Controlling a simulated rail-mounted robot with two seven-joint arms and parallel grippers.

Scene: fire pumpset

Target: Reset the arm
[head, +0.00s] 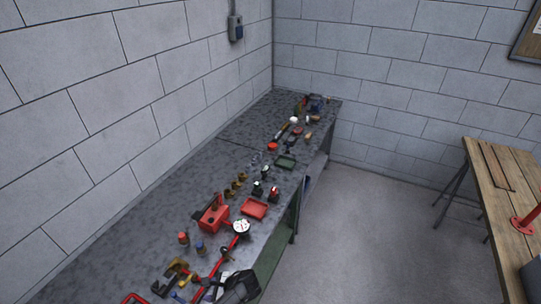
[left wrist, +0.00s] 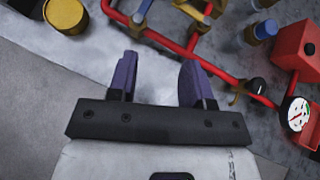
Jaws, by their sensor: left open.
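My left gripper (head: 228,286) is at the bottom of the head view, over the near end of the grey workbench (head: 150,240). In the left wrist view, its two purple fingers (left wrist: 158,78) stand apart with nothing between them. Red pipework (left wrist: 225,75) with brass fittings lies just beyond the fingertips. A pressure gauge (head: 241,227) stands on the pipework and shows at the right of the left wrist view (left wrist: 298,114). My right gripper is not in view.
Block walls border the bench at the left and back. A wooden table (head: 490,175) stands right, with clear floor (head: 350,240) between.

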